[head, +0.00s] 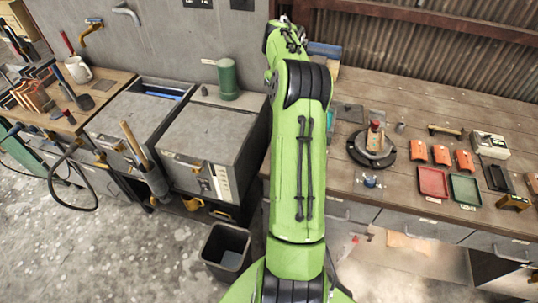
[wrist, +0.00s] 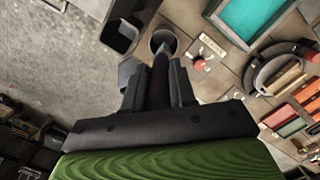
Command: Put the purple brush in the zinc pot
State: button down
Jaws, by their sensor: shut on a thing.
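My gripper (wrist: 158,85) shows in the wrist view, its dark fingers shut on the purple brush (wrist: 160,75). The brush is dark and slim and points away from the gripper toward the zinc pot. The zinc pot (wrist: 164,37) is a round grey vessel with an open mouth at the top middle of the wrist view. The brush's far end overlaps the pot's mouth in the picture; I cannot tell whether it is above the mouth or inside it. In the head view my green arm hides the gripper, brush and pot.
A dark bin (head: 227,250) stands on the floor left of my arm. The wooden bench (head: 400,100) on the right holds a round black fixture (head: 372,150), red (head: 433,182) and green (head: 466,189) trays, and several orange pieces. A red-knobbed item (wrist: 198,63) is right of the pot.

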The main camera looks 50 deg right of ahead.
jog(key=shift+s+d, duration=0.25)
jog(key=shift+s, duration=0.05)
notch_tip(320, 180, down, 10)
jog(key=shift+w+a+r+b, duration=0.1)
jog(key=shift+r+b, duration=0.05)
jog(key=shift+b, duration=0.2)
jog(key=c, duration=0.9)
grip_release()
